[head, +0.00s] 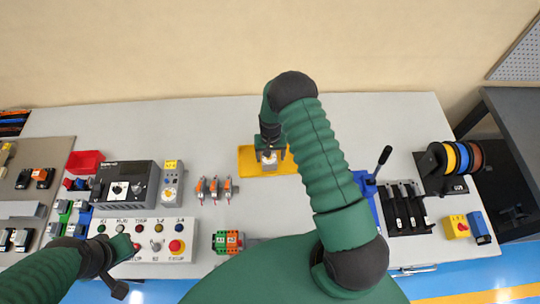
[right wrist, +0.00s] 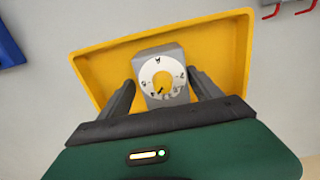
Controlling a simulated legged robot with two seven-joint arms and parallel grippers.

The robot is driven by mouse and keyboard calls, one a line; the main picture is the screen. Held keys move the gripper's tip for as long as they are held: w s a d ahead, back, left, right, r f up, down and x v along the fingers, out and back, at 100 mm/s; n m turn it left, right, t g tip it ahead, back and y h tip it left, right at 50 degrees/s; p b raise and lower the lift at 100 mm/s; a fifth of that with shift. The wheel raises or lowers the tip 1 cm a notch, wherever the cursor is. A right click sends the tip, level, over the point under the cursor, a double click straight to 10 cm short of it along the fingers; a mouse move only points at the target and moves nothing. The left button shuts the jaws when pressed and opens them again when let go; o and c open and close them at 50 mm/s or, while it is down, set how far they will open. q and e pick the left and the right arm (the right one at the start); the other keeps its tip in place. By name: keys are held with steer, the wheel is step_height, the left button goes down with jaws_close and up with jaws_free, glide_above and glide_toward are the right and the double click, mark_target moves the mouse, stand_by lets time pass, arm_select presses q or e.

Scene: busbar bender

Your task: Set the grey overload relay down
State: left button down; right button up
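The grey overload relay (right wrist: 161,74) has a white dial with a yellow centre. It sits in the yellow tray (right wrist: 222,38) and also shows small in the head view (head: 269,158). My right gripper (right wrist: 160,88) is above the tray, with its fingers on either side of the relay. The fingers look open, with a narrow gap at the left finger; contact on the right is hard to tell. In the head view my right gripper (head: 269,150) reaches down over the tray (head: 247,160).
A control box with buttons (head: 141,240) is beside the left arm. Several orange-and-grey parts (head: 214,190) lie left of the tray. A blue lever tool (head: 367,190), a black rack (head: 405,208) and wire spools (head: 455,158) are to the right. The table behind the tray is clear.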

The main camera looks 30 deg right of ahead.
steer(key=shift+a+r, duration=0.2)
steer(key=shift+a, duration=0.2)
steer(key=shift+a+r, duration=0.15)
steer(key=shift+r, duration=0.15)
step_height(320, 180, up, 11)
steer(key=b, duration=0.2)
steer(key=s+a+r+n+t, duration=0.1)
steer(key=s+a+r+n, duration=0.2)
steer(key=s+a+r, duration=0.45)
arm_select(q)
steer(key=f+b, duration=0.2)
steer(key=f, duration=0.1)
steer(key=a+f+b, duration=0.1)
steer(key=f, duration=0.1)
steer(key=shift+f, duration=0.1)
arm_select(e)
steer(key=s+a+r+n+t, duration=0.1)
steer(key=s+a+n, duration=0.1)
steer(key=s+a, duration=0.2)
steer(key=s, duration=0.3)
steer(key=shift+s+a+r+n+t, duration=0.2)
steer(key=shift+s+r+n+t, duration=0.1)
steer(key=shift+s+r+n, duration=0.1)
arm_select(q)
steer(key=shift+a, duration=0.1)
arm_select(e)
steer(key=shift+a, duration=0.15)
